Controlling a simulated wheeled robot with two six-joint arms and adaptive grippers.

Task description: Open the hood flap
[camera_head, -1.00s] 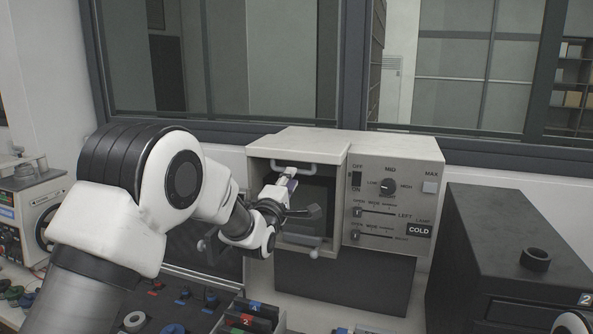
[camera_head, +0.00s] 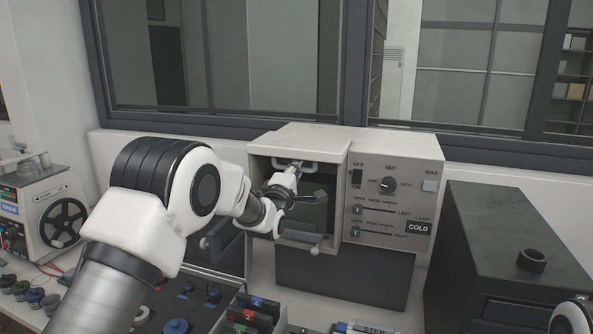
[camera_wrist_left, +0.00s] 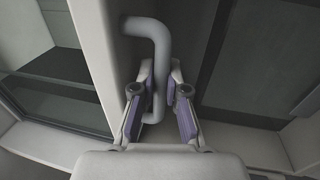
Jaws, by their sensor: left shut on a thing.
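The press hood is a beige box, and its hood flap (camera_head: 334,158) is at the upper front left, beside the control panel. A pale bar handle (camera_head: 311,166) runs across the flap, above a dark opening. My left gripper (camera_head: 293,168) is at this handle. In the left wrist view the bent grey handle (camera_wrist_left: 150,32) passes down between the fingers of my left gripper (camera_wrist_left: 158,100), which is shut on it. The gripper hides part of the handle in the head view.
The control panel (camera_head: 391,185) with knob and sliders is right of the opening. A black box (camera_head: 505,235) stands further right. A reel machine (camera_head: 45,205) is at the left. Racks with coloured parts (camera_head: 245,318) lie in front. A window frame (camera_head: 200,124) is behind.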

